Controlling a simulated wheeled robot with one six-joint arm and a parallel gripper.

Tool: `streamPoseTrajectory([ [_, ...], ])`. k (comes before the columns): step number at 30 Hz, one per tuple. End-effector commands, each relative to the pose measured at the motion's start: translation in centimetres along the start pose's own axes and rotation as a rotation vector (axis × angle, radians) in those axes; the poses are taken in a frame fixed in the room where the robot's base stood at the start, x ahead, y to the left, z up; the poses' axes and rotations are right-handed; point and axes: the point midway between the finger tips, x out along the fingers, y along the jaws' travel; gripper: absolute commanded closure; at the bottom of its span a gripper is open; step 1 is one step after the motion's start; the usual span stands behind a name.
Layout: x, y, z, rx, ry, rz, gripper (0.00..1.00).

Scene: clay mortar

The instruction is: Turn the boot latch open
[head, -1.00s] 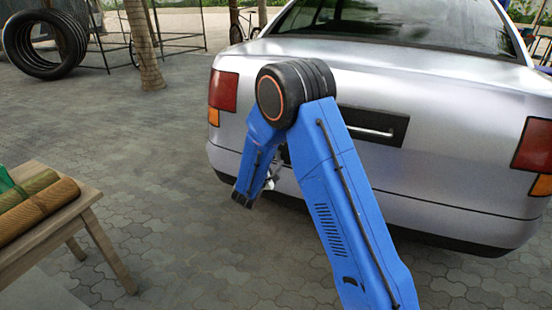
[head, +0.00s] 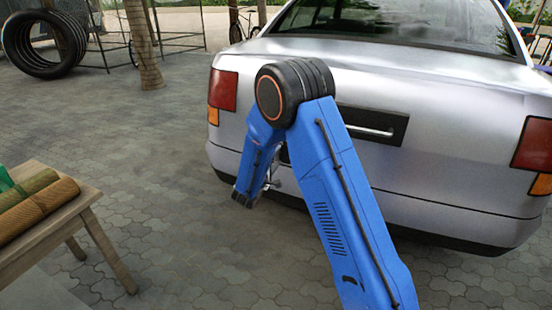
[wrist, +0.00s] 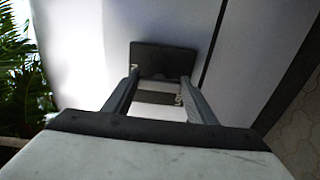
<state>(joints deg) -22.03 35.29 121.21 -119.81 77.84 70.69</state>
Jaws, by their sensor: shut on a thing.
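In the wrist view a square dark plate (wrist: 165,61) sits on the pale panel of the car. It looks like the base of the boot latch. My gripper (wrist: 159,80) reaches to it with one finger on each side, shut on a dark piece with a pale part, seemingly the latch handle (wrist: 156,97). Its exact turn is hard to tell. In the head view my blue arm hides the latch, and only a bit of my gripper (head: 272,183) shows beside the forearm. The silver car (head: 450,185) stands with its boot lid closed.
A dark recess with a silver bar (head: 372,131) is on the car's rear, right of my arm. A wooden table (head: 50,229) with rolled mats (head: 38,208) stands at the left. Tyres (head: 42,45) and a tree trunk (head: 143,45) are behind. Paving between table and car is clear.

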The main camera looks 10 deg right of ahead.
Motion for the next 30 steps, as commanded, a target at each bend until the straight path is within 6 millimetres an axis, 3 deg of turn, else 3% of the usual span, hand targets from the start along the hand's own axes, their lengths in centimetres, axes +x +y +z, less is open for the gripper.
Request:
streamPoseTrajectory([
  [5, -0.1, -0.2, 0.1, -0.002, -0.001, -0.003, 0.71],
  [6, -0.1, -0.2, 0.1, -0.002, -0.001, -0.004, 0.41],
  [8, -0.1, -0.2, 0.1, -0.002, -0.001, -0.003, 0.30],
  [20, -0.6, -0.1, 0.0, -0.002, 0.001, -0.001, 0.30],
  [30, -6.4, -0.1, -0.1, -0.003, 0.003, -0.002, 0.30],
])
